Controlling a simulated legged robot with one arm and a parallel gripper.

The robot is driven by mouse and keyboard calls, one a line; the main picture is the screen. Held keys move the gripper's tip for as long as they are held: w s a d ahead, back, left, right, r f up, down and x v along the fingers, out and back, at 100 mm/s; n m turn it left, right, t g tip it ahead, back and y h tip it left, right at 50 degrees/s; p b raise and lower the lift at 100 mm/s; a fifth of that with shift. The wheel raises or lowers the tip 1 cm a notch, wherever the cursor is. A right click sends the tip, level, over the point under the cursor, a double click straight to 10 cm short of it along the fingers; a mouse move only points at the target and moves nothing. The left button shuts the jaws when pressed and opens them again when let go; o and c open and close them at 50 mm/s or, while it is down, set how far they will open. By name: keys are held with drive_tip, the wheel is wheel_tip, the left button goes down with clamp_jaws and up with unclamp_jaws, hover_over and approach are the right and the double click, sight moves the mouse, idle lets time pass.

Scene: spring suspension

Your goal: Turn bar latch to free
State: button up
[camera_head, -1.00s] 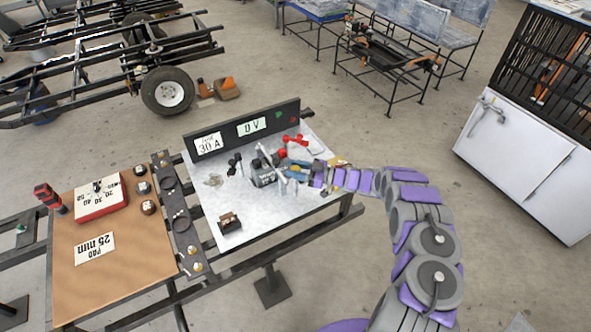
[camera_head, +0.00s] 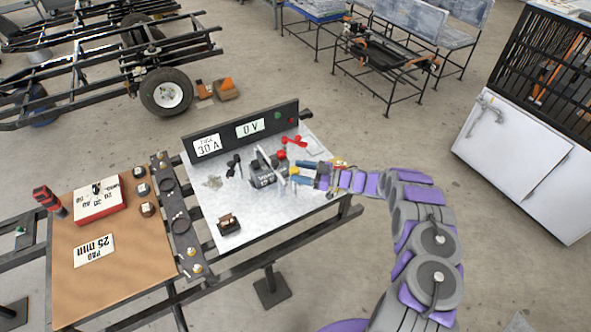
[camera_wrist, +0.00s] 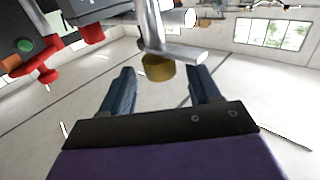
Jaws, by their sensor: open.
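A grey metal device with upright silver bars (camera_head: 262,172) stands on the pale tabletop in the head view. In the wrist view a silver bar (camera_wrist: 186,53) extends sideways from a metal post, with a brass-coloured round end (camera_wrist: 159,68) below it. I cannot tell for sure which piece is the bar latch. My gripper (camera_head: 300,173) is just right of the device. In the wrist view my gripper (camera_wrist: 164,82) has its two blue fingers wide apart. The brass piece appears between and beyond the fingertips, with visible space on both sides. Nothing is held.
Red parts (camera_head: 294,140) sit behind the device, before a black panel (camera_head: 241,130) reading "30 A" and "0 V". A brown board (camera_head: 110,255) with a red-and-white box (camera_head: 99,201) is at left. The front tabletop is mostly clear.

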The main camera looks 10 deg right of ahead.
drive_tip(key=p+v, duration=0.2)
drive_tip(key=v, duration=1.3)
drive_tip(key=shift+d, duration=0.15)
drive_tip(key=w+d+r+m+t+h, duration=0.25)
drive_tip(key=w+r+h, duration=0.25)
drive_tip(key=w+r, duration=0.35)
drive_tip(key=w+d+r+m+t+h, duration=0.2)
drive_tip(key=w+d+r+t+h, duration=0.15)
drive_tip(key=w+r+h, duration=0.4)
drive_tip(key=s+d+r+m+g+h, duration=0.1)
drive_tip(key=s+r+m+h, duration=0.2)
drive_tip(key=r, duration=0.4)
drive_tip(key=s+r+m+g+h, duration=0.1)
drive_tip(key=s+r+m+h, duration=0.25)
drive_tip(key=r, duration=0.35)
drive_tip(key=s+a+g+y, duration=0.1)
drive_tip(key=s+a+g, duration=0.3)
drive_tip(key=s, duration=1.4)
drive_tip(key=s+a+m+g+y, duration=0.1)
drive_tip(key=s+a+g, duration=0.4)
drive_tip(key=s+a, duration=0.6)
drive_tip(key=s+a+g, duration=0.4)
drive_tip(key=s+a, duration=0.4)
drive_tip(key=s, duration=1.7)
drive_tip(key=shift+s+a+f+m+g+y, duration=0.25)
drive_tip(key=shift+f+m+g+y, duration=0.05)
drive_tip(key=shift+f+m+y, duration=0.15)
